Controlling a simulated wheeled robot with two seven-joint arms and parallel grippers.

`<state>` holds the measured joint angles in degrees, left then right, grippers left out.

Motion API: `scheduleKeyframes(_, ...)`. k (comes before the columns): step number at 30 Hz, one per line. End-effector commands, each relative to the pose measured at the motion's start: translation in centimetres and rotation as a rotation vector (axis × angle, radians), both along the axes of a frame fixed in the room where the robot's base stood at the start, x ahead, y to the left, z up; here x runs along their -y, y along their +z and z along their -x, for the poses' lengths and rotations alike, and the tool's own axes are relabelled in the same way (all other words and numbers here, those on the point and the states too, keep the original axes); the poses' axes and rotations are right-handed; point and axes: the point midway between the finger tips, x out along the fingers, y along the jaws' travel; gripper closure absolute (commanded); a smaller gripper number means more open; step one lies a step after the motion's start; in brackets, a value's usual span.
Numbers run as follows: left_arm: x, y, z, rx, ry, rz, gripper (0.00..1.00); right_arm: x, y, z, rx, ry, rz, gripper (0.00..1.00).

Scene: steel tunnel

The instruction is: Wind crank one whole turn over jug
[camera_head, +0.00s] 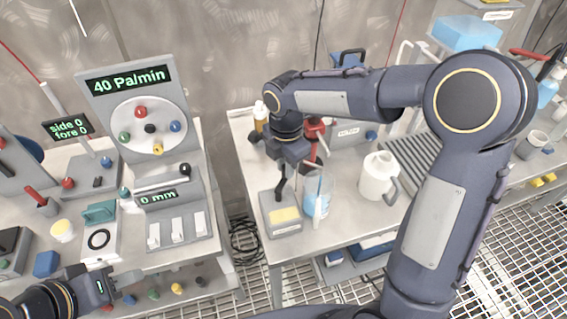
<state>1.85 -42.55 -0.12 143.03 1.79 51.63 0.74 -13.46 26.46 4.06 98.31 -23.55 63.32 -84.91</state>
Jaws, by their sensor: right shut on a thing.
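My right gripper (287,180) points down over the left part of the right-hand bench. It is shut on a small dark part that looks like the crank's handle; the gripper hides most of it. A red and black device (315,133) stands just behind the gripper; I cannot tell whether the crank belongs to it. A white jug (376,179) with a grey handle stands upright to the right, apart from the gripper. My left gripper (124,288) is low at the left, by the front of the left bench; its jaw gap is unclear.
A clear beaker with blue liquid (318,201) and a grey box with a yellow pad (284,216) stand close to my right gripper. A gap separates the benches.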

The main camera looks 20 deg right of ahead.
Motion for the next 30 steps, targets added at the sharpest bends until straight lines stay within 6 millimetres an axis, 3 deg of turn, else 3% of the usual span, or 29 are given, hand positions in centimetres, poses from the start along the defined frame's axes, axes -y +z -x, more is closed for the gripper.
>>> scheduleKeyframes(15,0.0,0.0,0.0,0.000,0.000,0.000,0.63,0.9,0.1,1.0,0.002,-0.315,-0.002,1.00)
scheduleKeyframes(30,0.0,0.0,0.0,0.000,0.000,0.000,0.63,1.0,0.1,1.2,0.003,-0.374,-0.001,1.00)
